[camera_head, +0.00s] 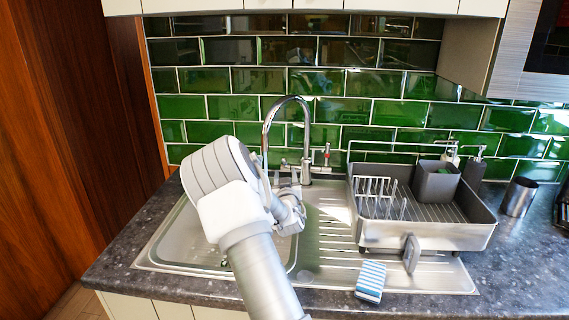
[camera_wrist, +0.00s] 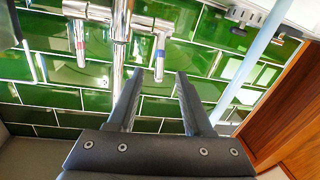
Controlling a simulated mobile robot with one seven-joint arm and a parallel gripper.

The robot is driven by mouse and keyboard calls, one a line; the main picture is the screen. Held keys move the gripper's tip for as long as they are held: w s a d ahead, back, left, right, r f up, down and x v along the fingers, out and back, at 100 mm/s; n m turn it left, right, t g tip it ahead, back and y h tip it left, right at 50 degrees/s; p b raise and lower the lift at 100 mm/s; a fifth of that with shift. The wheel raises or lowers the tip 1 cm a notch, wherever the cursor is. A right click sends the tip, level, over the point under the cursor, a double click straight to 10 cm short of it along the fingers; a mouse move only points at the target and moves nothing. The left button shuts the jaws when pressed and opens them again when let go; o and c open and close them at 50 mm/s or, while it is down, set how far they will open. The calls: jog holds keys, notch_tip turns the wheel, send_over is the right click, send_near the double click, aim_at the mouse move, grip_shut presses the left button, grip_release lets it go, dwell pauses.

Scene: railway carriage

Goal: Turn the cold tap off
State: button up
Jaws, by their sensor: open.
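The chrome tap (camera_head: 301,130) with a tall curved spout stands behind the sink. In the wrist view, which looks upside down against the head view, the cold lever (camera_wrist: 160,52) has a blue band and points down the picture. The hot lever (camera_wrist: 80,40) has a red band and also shows in the head view (camera_head: 327,155). My gripper (camera_wrist: 159,75) is open and empty. Its fingertips lie on either side of the cold lever's end in the picture. I cannot tell whether they touch it. In the head view my wrist hides the cold lever.
The sink (camera_head: 185,240) lies below my arm. A grey dish rack (camera_head: 420,236) stands right of it, with a striped sponge (camera_head: 371,280) in front. A metal cup (camera_head: 519,197) is farther right. A pale bluish bar (camera_wrist: 250,70), unidentified, crosses the wrist view. Green tiles are behind.

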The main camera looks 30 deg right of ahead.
aim_at(285, 164)
jog(key=x, duration=0.8)
jog(key=shift+w+d, duration=0.15)
jog(key=shift+w, duration=0.05)
grip_shut()
dwell(1.3)
